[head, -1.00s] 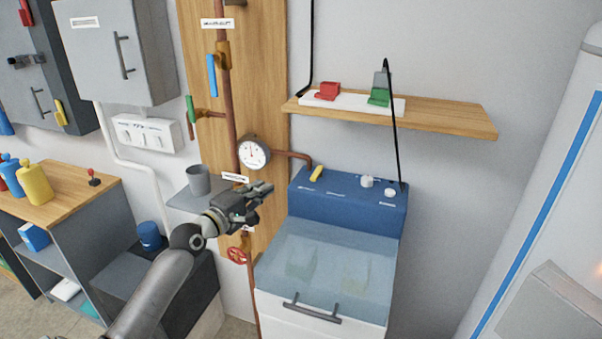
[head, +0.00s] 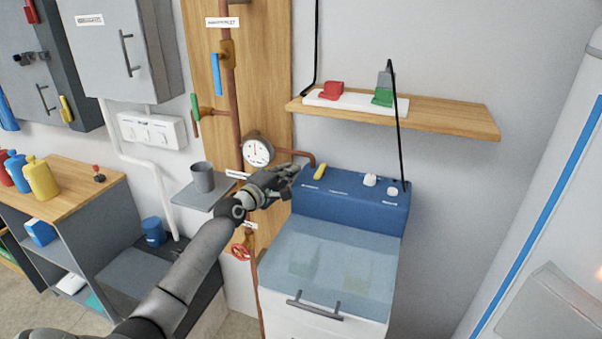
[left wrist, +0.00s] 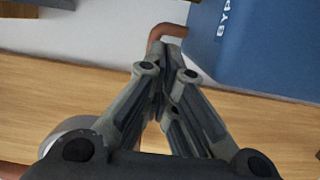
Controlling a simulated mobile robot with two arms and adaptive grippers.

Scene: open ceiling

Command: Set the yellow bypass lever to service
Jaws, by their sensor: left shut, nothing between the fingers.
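The yellow bypass lever (head: 320,171) is a short bar on the top left of the blue control housing (head: 345,209). It leans up and to the right. The left wrist view shows the blue housing (left wrist: 268,50) with part of a label reading "BYP", but not the lever. My left gripper (head: 291,172) is just left of the housing, a short way from the lever. Its fingertips (left wrist: 173,46) are together with nothing between them. My right gripper is out of view.
A copper pipe and gauge (head: 258,150) are close behind my left gripper. A small shelf with a grey cup (head: 203,177) is to its left. A clear lid (head: 325,255) lies below the housing. A wooden shelf (head: 450,121) with a black cord hangs above.

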